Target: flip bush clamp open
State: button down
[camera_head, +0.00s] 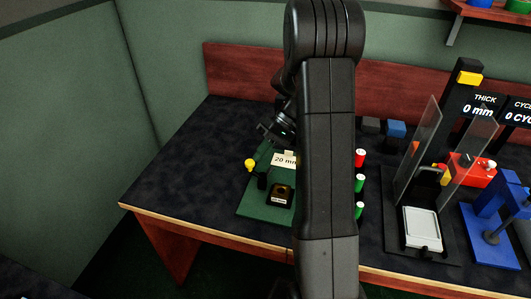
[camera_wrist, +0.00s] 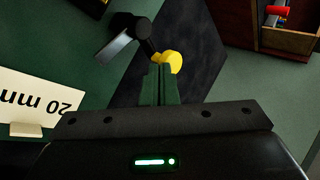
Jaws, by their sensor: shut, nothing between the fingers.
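The bush clamp stands on a green base plate (camera_head: 255,208) left of my arm in the head view. Its yellow knob (camera_head: 250,164) shows at the plate's left edge, with a dark clamp part (camera_head: 263,178) beside it. In the wrist view the yellow knob (camera_wrist: 173,61) is at the tips of my gripper (camera_wrist: 160,68), and a black arm with a grey plate (camera_wrist: 115,46) lies to its left. My gripper's narrow fingers are together and hold nothing. I cannot tell whether they touch the knob.
A "20 mm" sign (camera_head: 283,160) and a black block (camera_head: 280,196) are close to the clamp. Red and green cylinders (camera_head: 360,184) stand right of my arm. A press with clear panels (camera_head: 418,150) is farther right. The table's left part is clear.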

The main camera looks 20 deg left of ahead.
jog(key=shift+s+a+n+g+h, duration=0.25)
jog(key=shift+a+n+g+h, duration=0.15)
jog(key=shift+n+h, duration=0.5)
jog(key=shift+s+a, duration=0.2)
jog(key=shift+p, duration=0.3)
